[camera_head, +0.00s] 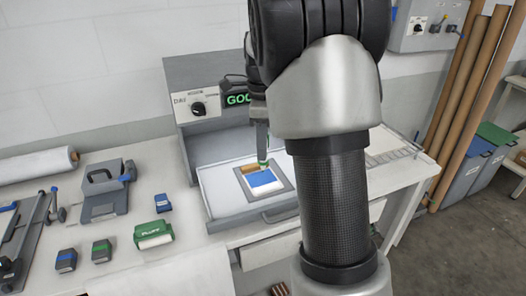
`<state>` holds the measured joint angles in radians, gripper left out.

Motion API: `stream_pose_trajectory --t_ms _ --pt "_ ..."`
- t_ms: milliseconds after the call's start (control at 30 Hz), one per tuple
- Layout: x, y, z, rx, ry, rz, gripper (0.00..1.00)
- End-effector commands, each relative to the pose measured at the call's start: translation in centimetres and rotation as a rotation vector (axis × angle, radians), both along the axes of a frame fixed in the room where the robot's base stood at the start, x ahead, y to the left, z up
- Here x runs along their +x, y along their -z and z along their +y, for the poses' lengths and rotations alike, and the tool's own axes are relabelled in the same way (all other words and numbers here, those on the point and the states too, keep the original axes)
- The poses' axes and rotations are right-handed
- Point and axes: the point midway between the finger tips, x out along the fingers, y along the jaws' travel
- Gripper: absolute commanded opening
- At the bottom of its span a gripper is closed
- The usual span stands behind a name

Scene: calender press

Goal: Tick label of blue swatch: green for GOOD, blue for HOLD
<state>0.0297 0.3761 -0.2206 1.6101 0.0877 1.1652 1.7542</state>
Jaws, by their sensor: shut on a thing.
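The blue swatch (261,178) lies on a grey-bordered card in the pale tray of the press (225,198). A white strip, perhaps its label (266,189), shows beside the blue. An orange-brown patch (249,169) lies on the swatch's far side. The dark display (238,99) shows green letters "GOO"; its right part is hidden behind my arm. My gripper (262,150) points down above the card's far edge. It is shut on a small green-ended thing (263,163), likely a marker. I cannot tell whether its tip touches the card.
A dial box (196,107) stands behind the tray. On the table at left are a green block (153,234), a small blue piece (162,203), blue-topped (66,260) and green-topped (101,251) dark blocks, and a grey device (104,192). My arm hides the tray's right side.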

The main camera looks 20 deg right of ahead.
Motion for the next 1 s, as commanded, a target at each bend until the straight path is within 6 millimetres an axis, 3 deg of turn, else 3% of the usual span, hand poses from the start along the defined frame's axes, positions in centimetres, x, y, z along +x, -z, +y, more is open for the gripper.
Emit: stream_pose_trajectory --t_ms 267,733,1000 --pt "0.1 0.7 -0.4 0.000 0.078 0.001 0.00" --pt "0.1 5.2 -0.3 0.000 0.075 0.000 0.00" --pt "0.1 5.6 -0.3 0.000 0.074 -0.001 0.00"
